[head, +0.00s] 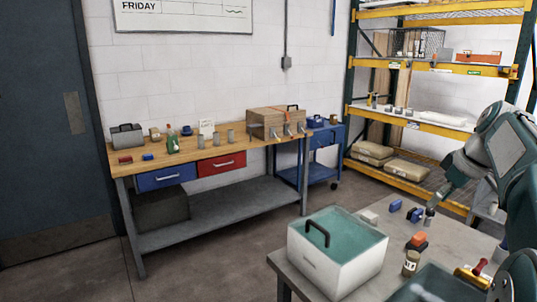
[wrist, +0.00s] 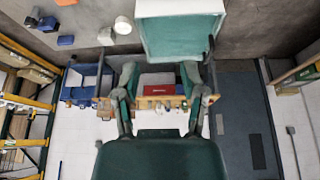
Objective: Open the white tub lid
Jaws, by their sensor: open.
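The white tub (head: 340,272) stands on the near grey table in the head view. Its teal lid (head: 352,235) lies across the top and looks closed. A black handle (head: 318,230) stands up near the lid's left side. In the wrist view the tub (wrist: 180,8) shows at the top, partly cut off by the frame. My gripper (wrist: 160,85) is open and empty, its two fingers spread in the wrist view. In the head view my arm comes in from the right, with the gripper clear of the tub and to its right.
Blue blocks (head: 395,205), an orange-and-dark block (head: 417,241), a jar (head: 411,262) and a red-and-yellow tool (head: 472,275) lie right of the tub. A teal-grey bin (head: 425,285) is at the front. A wooden workbench (head: 160,160) and shelving (head: 430,125) stand behind.

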